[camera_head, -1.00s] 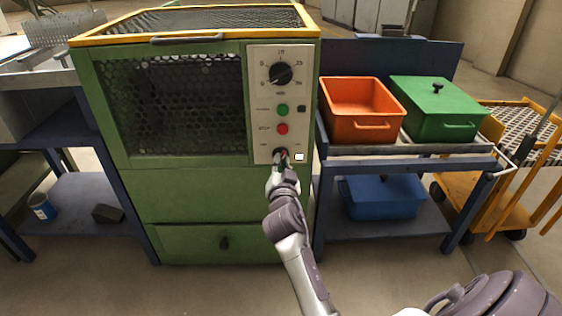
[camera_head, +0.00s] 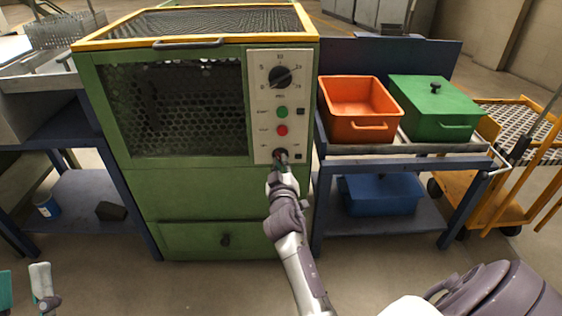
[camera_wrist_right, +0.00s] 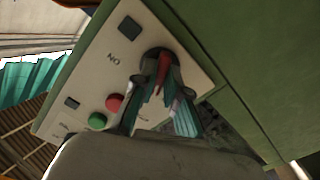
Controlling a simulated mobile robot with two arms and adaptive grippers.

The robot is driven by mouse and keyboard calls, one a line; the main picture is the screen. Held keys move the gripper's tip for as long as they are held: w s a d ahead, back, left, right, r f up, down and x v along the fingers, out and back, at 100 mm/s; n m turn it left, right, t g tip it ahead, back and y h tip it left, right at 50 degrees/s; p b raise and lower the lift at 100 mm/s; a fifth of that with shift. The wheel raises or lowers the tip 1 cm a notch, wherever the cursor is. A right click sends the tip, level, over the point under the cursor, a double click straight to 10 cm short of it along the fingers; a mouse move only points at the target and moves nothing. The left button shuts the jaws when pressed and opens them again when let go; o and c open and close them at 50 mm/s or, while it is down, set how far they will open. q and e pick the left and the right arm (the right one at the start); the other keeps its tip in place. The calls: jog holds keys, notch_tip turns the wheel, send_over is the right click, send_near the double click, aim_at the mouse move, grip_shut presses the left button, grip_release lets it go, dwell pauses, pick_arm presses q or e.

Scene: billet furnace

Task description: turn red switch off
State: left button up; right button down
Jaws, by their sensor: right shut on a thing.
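The red switch (camera_wrist_right: 163,68) is at the bottom of the pale control panel (camera_head: 263,95) on the green furnace (camera_head: 190,190). In the right wrist view its red lever stands between my right gripper's fingers. My right gripper (camera_head: 281,162) is shut on the switch and hides most of it in the head view. It also shows in the right wrist view (camera_wrist_right: 162,92). A small square indicator (camera_head: 299,156) beside the switch is dark. My left gripper (camera_head: 22,288) shows at the lower left corner of the head view, open, empty and away from the furnace.
Above the switch are a red button (camera_head: 282,131), a green button (camera_head: 282,112) and a black dial (camera_head: 280,76). To the right, an orange bin (camera_head: 350,125) and a lidded green bin (camera_head: 430,100) stand on a blue cart. A yellow trolley (camera_head: 475,200) is farther right.

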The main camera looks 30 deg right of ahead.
aim_at(280, 124)
pick_arm(q)
jog(key=shift+w+f+g+y+p, duration=0.2)
jog(key=shift+w+f+g, duration=0.35)
jog(key=shift+f, duration=0.2)
jog(key=shift+w+f+g+y+p, duration=0.15)
jog(key=shift+w+f+g, duration=0.25)
jog(key=shift+f+g, duration=0.3)
pick_arm(e)
jog(key=shift+r+n, duration=0.15)
jog(key=shift+n, duration=1.55)
jog(key=c, duration=1.2)
grip_release()
jog(key=shift+w, duration=0.1)
notch_tip(280, 124, up, 10)
jog(key=shift+f, duration=0.1)
